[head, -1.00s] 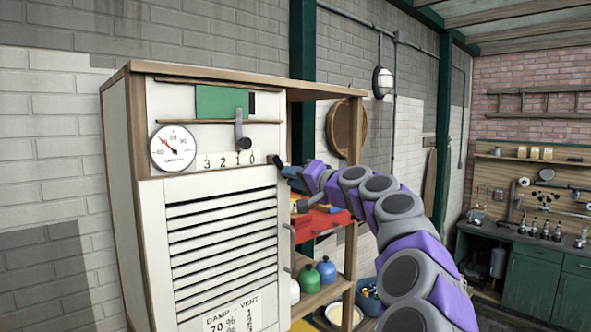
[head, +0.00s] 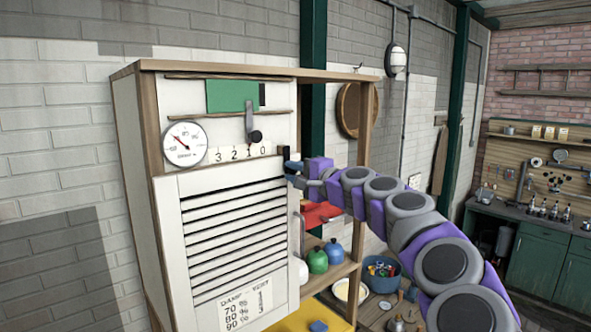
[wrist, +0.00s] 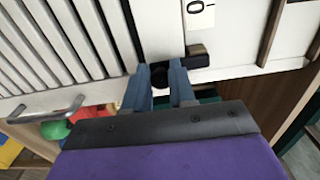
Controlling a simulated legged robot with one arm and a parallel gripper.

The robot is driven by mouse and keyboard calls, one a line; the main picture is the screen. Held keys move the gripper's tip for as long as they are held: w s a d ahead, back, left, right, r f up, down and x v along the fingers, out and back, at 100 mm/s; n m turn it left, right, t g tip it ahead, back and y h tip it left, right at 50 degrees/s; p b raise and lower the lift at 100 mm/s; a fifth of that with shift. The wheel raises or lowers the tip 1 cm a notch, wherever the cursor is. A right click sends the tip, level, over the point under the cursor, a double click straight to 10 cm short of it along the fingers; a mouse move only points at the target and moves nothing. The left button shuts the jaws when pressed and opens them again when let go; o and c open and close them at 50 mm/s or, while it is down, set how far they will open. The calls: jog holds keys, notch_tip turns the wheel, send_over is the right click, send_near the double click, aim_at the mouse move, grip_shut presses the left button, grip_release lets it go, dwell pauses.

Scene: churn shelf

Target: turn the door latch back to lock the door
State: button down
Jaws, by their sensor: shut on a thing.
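The small black door latch (head: 287,154) is on the cabinet's right front edge, just above the slatted door (head: 236,240). In the head view its bar looks upright. The door looks closed. My gripper (head: 292,169) is at the latch's lower end. In the wrist view, my gripper's blue-grey fingers (wrist: 161,83) are shut on either side of the latch's round black knob (wrist: 160,73), and the latch bar (wrist: 198,54) runs to the right of it. The fingers partly cover the knob.
The open side shelf holds a red item (head: 320,214) and a green bottle (head: 317,261). A dial (head: 185,142) and a dark-knobbed lever (head: 252,125) are on the upper panel. A blue tub (head: 382,272) stands at right.

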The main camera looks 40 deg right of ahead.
jog(key=shift+f, duration=0.25)
jog(key=c, duration=1.3)
grip_release()
jog(key=o, duration=0.3)
jog(key=shift+d+r, duration=0.1)
jog(key=shift+d, duration=0.2)
jog(key=shift+o, duration=0.2)
jog(key=s+d+b, duration=0.1)
jog(key=s+b, duration=0.3)
jog(key=s, duration=1.3)
jog(key=shift+d, duration=0.25)
jog(key=shift+s, duration=0.1)
